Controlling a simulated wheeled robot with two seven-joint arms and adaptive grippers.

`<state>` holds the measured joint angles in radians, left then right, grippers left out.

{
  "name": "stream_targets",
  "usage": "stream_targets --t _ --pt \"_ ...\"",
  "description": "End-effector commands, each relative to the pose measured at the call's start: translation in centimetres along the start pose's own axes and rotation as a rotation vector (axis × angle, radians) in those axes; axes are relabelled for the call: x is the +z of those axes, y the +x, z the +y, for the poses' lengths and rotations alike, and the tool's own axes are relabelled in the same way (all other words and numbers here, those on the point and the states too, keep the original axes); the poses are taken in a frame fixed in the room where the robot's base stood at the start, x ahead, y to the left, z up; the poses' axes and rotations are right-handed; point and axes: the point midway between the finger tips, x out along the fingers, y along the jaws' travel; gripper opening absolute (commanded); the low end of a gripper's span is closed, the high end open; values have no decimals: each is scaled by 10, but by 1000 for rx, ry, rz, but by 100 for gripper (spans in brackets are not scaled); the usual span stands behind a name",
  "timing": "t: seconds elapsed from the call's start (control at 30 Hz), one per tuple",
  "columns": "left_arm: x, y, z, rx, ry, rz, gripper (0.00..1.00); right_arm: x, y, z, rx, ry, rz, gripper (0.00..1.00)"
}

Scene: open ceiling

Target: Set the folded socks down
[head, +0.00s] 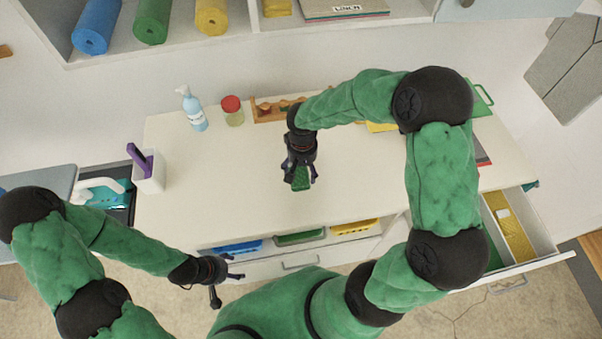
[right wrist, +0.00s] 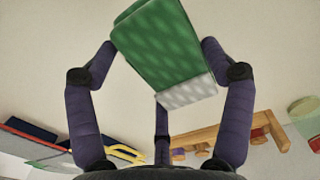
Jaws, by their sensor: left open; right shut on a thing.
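The folded socks (right wrist: 165,45) are a green patterned bundle with a light grey band at one end. In the right wrist view they sit between the fingers of my right gripper (right wrist: 160,60), which is shut on them. In the head view the green socks (head: 300,179) show at the fingertips of my right gripper (head: 299,174), over the middle of the white tabletop (head: 230,185). I cannot tell whether the socks touch the tabletop. My left gripper (head: 236,271) is open and empty, in front of the table's lower left edge.
A blue soap bottle (head: 192,110), a red-lidded jar (head: 232,110) and a wooden rack (head: 270,110) stand along the back. A white holder (head: 149,178) with a purple item is at the left edge. An open drawer (head: 512,228) juts out at right. The tabletop around the socks is clear.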

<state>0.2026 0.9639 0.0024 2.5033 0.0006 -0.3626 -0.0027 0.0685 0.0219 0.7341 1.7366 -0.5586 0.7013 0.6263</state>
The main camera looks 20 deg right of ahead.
Motion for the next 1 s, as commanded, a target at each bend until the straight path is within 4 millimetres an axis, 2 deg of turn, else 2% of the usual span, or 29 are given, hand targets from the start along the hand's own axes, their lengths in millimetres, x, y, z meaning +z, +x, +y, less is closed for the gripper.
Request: stream_targets --t 0.3,0.7,0.73,0.8,1.0 --pt "0 5 -2 0 0 0 67 -3 35 -3 0 -1 -1 49" --pt "0 9 -3 0 0 0 67 -3 40 -3 0 0 0 49" --pt "0 9 -3 0 0 0 67 -3 40 -3 0 -1 0 84" --pt "0 8 -3 0 0 0 67 -3 39 -3 0 -1 -1 100" --pt "0 8 -3 0 0 0 67 -3 39 -3 0 -1 -1 100"
